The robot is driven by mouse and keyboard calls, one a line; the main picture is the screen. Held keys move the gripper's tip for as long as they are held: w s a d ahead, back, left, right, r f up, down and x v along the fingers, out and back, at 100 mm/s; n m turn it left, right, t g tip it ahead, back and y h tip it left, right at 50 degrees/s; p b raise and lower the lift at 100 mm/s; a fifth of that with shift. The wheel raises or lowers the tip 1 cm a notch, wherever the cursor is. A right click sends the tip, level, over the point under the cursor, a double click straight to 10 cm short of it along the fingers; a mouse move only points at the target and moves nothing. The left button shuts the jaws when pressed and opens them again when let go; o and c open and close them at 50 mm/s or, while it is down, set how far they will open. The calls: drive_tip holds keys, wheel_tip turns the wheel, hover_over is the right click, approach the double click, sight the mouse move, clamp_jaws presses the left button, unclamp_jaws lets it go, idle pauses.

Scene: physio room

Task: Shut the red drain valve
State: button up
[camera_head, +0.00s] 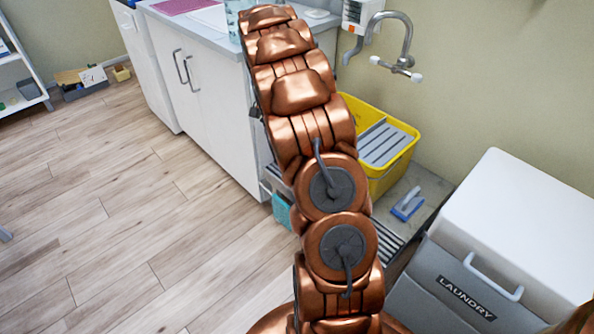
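No red drain valve shows in this view; my copper arm covers the middle of the picture and may hide it. A curved metal wall tap (404,45) with white ends is on the wall at the upper right. A white wall box (360,14) with a small red mark is beside it, cut off by the top edge. My arm reaches from the bottom middle up to the top edge, in front of the white cabinet. I cannot make out my gripper or its fingers.
A yellow bucket (404,158) with a grey insert stands right of my arm, near a blue-handled brush (407,204) and a floor grate (386,243). A laundry bin (450,290) fills the lower right. A white cabinet (212,105) stands behind my arm.

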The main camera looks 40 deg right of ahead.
drive_tip(key=w+d+f+m+b, duration=0.1)
drive_tip(key=d+f+b, duration=0.1)
drive_tip(key=d+f, duration=0.2)
drive_tip(key=w+d+f+m+b, duration=0.1)
drive_tip(key=d+f, duration=0.3)
drive_tip(key=f, duration=0.4)
drive_tip(key=w+d+f+m+b, duration=0.1)
drive_tip(key=d+f+b, duration=0.2)
drive_tip(key=f, duration=0.3)
drive_tip(key=shift+w+d+f+t+y, duration=0.3)
drive_tip(key=shift+d+t, duration=0.1)
drive_tip(key=shift+d, duration=0.1)
drive_tip(key=shift+f+b, duration=0.75)
drive_tip(key=shift+f, duration=2.95)
clamp_jaws()
